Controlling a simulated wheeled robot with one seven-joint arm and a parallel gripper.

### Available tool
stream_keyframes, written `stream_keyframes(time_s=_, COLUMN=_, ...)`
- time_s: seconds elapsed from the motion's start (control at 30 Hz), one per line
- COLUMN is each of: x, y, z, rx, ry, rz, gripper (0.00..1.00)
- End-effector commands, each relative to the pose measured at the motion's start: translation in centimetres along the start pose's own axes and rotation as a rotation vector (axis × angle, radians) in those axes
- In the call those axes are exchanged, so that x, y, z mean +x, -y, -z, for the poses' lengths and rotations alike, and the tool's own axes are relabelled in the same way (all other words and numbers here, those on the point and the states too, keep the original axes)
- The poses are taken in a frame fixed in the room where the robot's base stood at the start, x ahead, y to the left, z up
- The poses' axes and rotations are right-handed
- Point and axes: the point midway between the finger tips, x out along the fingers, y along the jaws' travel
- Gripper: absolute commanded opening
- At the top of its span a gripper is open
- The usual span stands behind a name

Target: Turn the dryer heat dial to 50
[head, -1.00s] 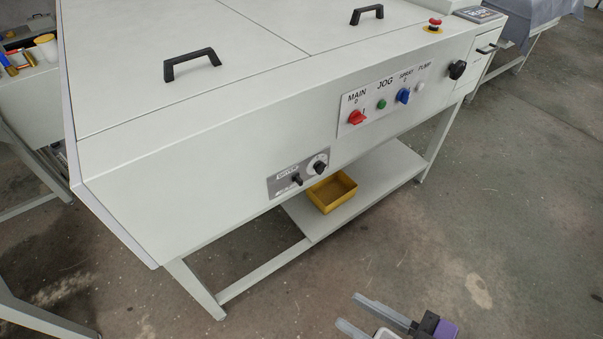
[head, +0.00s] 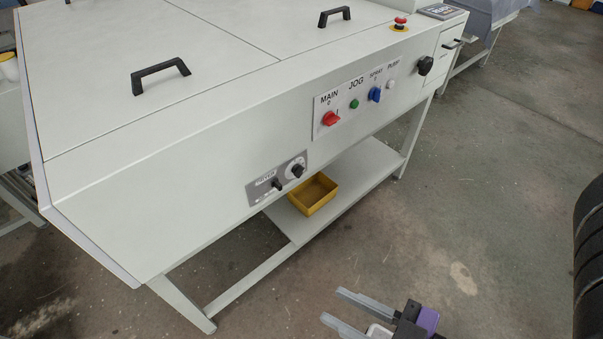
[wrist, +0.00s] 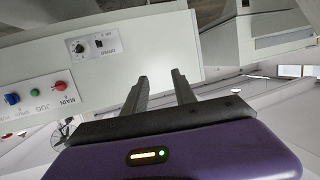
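The dryer panel (head: 263,187) is a small grey plate low on the front of the white processor. It carries a black heat dial (head: 297,171) with a pale scale around it and a black toggle switch (head: 277,184) to its left. The scale numbers are too small to read. In the wrist view, turned over, the dial (wrist: 79,47) and the switch (wrist: 99,42) show at upper left. My gripper (head: 335,305) is at the bottom of the head view, in front of the machine and apart from it. Its two grey fingers (wrist: 160,85) are spread with nothing between them.
A control panel with a red main switch (head: 330,118), green jog button (head: 354,104) and blue spray switch (head: 374,94) is up and right of the dryer panel. A yellow bin (head: 312,196) sits on the lower shelf (head: 365,165). The floor at right is open, with a dark ribbed object (head: 590,245) at the edge.

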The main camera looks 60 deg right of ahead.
Motion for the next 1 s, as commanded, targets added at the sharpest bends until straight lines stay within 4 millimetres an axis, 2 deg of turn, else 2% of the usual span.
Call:
stream_keyframes(time_s=0.07, x=1.7, y=-1.1, z=0.7, rx=-0.004, ry=-0.051, rz=-0.038, gripper=0.33)
stream_keyframes(time_s=0.17, x=4.2, y=-3.3, z=0.6, rx=-0.054, ry=-0.107, rz=-0.102, gripper=0.33)
stream_keyframes(time_s=0.37, x=9.6, y=-9.5, z=-0.2, rx=-0.348, ry=-0.196, rz=-0.260, gripper=0.33)
stream_keyframes(time_s=0.57, x=14.4, y=-16.8, z=-0.9, rx=-0.775, ry=-0.200, rz=-0.432, gripper=0.33)
stream_keyframes(time_s=0.8, x=19.3, y=-25.8, z=-2.2, rx=-1.363, ry=-0.071, rz=-0.588, gripper=0.33)
stream_keyframes(time_s=0.9, x=21.0, y=-28.9, z=-3.3, rx=-1.604, ry=0.014, rz=-0.604, gripper=0.33)
stream_keyframes(time_s=1.0, x=22.7, y=-30.9, z=-5.1, rx=-1.849, ry=0.102, rz=-0.572, gripper=0.33)
